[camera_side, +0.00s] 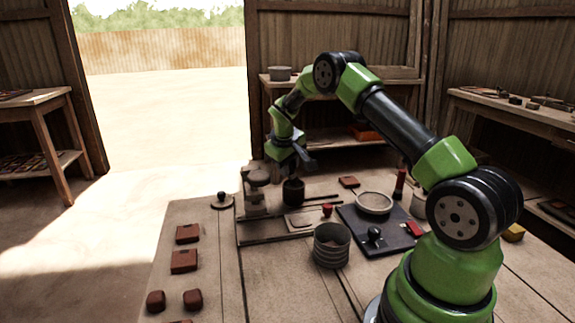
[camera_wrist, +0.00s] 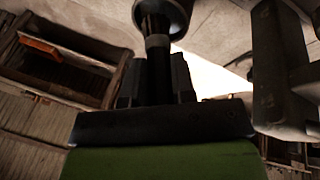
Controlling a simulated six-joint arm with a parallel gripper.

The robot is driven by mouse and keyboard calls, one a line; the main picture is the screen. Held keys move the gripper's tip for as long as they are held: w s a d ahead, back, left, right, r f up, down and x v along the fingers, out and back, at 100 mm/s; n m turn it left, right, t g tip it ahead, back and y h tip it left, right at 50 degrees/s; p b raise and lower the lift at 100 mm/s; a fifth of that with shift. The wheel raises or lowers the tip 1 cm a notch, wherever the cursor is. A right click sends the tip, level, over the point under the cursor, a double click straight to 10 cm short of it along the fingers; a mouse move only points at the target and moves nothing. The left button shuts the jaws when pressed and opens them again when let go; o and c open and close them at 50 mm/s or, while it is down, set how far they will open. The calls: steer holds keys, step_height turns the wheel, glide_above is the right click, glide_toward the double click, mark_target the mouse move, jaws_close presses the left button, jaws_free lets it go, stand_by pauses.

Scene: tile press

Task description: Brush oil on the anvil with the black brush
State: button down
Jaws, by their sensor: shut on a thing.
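My gripper (camera_side: 301,165) is in the middle of the side view, lowered over the bench beside the grey press. In the wrist view its jaws (camera_wrist: 157,80) are shut on the black brush (camera_wrist: 158,50), a dark shaft with a pale band and a wide round black end. In the side view a dark round shape (camera_side: 293,191) below the gripper looks like the brush's end; whether it touches anything is unclear. The grey press (camera_side: 255,190) stands just left of it and shows at the right of the wrist view (camera_wrist: 282,75). I cannot clearly make out the anvil.
A ribbed grey pot (camera_side: 332,245) stands in front. A dark mat (camera_side: 375,246) at right bears a pale round dish (camera_side: 374,203), a black-knobbed item (camera_side: 375,234) and a red block (camera_side: 415,229). Reddish tiles (camera_side: 184,261) lie at left. A red bottle (camera_side: 399,184) stands behind.

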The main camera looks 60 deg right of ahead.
steer(key=shift+f, duration=0.65)
stand_by(1.1)
steer(key=shift+r, duration=3.6)
